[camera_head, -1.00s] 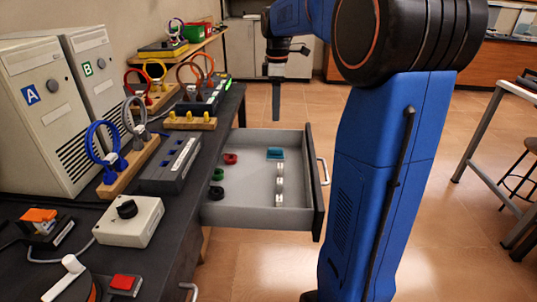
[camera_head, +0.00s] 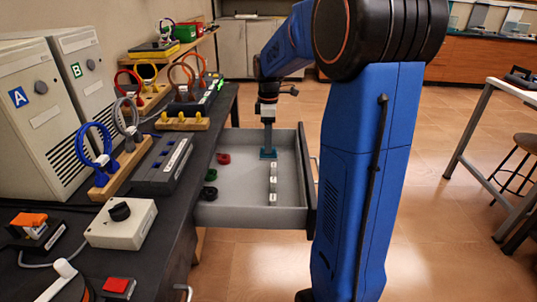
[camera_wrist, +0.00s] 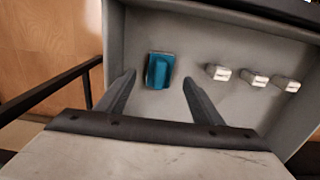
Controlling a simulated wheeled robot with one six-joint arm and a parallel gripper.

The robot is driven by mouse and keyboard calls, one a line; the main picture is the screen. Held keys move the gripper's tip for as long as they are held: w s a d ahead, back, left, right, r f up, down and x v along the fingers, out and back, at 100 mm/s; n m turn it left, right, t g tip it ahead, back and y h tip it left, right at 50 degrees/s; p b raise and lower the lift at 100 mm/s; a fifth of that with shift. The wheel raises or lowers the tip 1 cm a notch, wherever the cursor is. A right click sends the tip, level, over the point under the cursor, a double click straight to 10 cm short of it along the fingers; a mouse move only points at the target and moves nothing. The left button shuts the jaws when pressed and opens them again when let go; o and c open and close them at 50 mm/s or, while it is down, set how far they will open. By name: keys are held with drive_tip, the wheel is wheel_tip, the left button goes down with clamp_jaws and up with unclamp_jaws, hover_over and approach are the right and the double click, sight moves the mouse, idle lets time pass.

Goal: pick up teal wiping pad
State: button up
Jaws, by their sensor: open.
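The teal wiping pad (camera_wrist: 160,70) lies on the floor of the open grey drawer (camera_head: 238,214), near the drawer's far end. In the wrist view it shows between and just beyond my open fingertips. My gripper (camera_wrist: 158,80) is open and empty, with one finger on each side of the pad's line. In the head view my gripper (camera_head: 268,150) hangs over the far part of the drawer and partly hides the pad (camera_head: 268,154). I cannot tell the exact height of the fingertips above the drawer floor.
Several small white blocks (camera_head: 273,184) stand in a row near the pad. Red (camera_head: 223,158), green (camera_head: 211,175) and black (camera_head: 210,193) round items lie along the drawer's left side. The drawer walls surround the pad. The dark bench (camera_head: 185,215) with equipment stands to the left.

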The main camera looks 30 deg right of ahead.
wheel_tip(320, 180, down, 4)
drive_tip(key=shift+f, duration=0.1)
drive_tip(key=c, duration=1.1)
drive_tip(key=shift+c, duration=0.3)
wheel_tip(320, 180, up, 10)
drive_tip(key=shift+r, duration=0.1)
